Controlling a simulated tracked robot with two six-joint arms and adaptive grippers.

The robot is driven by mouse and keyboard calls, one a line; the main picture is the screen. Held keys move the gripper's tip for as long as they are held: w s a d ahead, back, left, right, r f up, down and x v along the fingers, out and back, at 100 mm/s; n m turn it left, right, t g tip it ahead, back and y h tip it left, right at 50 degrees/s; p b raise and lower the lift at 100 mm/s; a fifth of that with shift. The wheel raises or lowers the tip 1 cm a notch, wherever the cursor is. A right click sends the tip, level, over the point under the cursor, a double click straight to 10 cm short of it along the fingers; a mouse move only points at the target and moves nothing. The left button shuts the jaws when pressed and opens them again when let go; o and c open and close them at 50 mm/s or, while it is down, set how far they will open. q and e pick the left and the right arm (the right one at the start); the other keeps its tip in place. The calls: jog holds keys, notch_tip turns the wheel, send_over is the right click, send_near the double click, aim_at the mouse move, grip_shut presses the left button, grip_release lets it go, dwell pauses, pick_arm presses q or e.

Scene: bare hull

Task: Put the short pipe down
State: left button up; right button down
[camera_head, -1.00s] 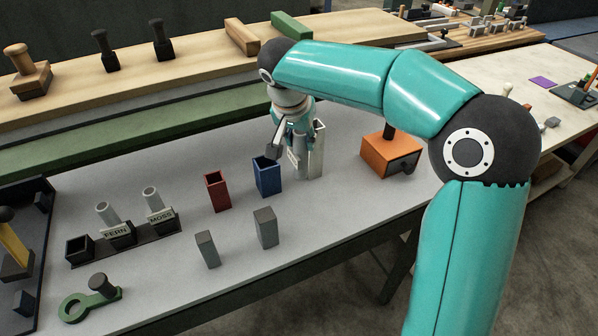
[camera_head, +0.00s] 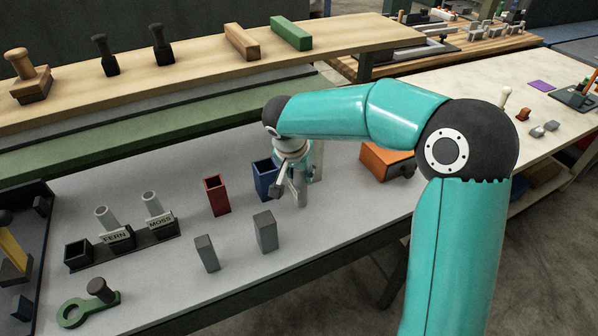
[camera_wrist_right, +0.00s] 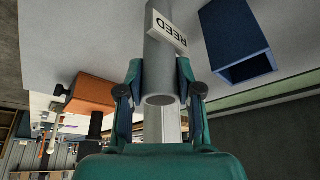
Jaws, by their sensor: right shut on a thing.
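My right gripper (camera_head: 297,184) is shut on a short grey pipe with a white tag. The pipe (camera_wrist_right: 161,60) also shows in the right wrist view, between the two fingers, with its tag (camera_wrist_right: 167,28) reading REED. The pipe is over the grey table, to the right of the blue open box (camera_head: 263,181); I cannot tell whether its lower end touches the table. Two similar tagged pipes, FERN (camera_head: 103,217) and MOSS (camera_head: 150,203), stand in a dark rack (camera_head: 137,247) at the left. The rack's square end socket (camera_head: 77,254) is empty. My left gripper is not in view.
A pale upright holder (camera_head: 318,160) stands just behind the gripper, partly hidden. A red open box (camera_head: 217,195), two grey blocks (camera_head: 207,254) (camera_head: 265,231) and an orange box (camera_head: 386,160) stand around. The table front between rack and blocks is clear.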

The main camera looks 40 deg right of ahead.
jog(key=c, duration=0.8)
grip_release()
jog(key=shift+o, duration=0.2)
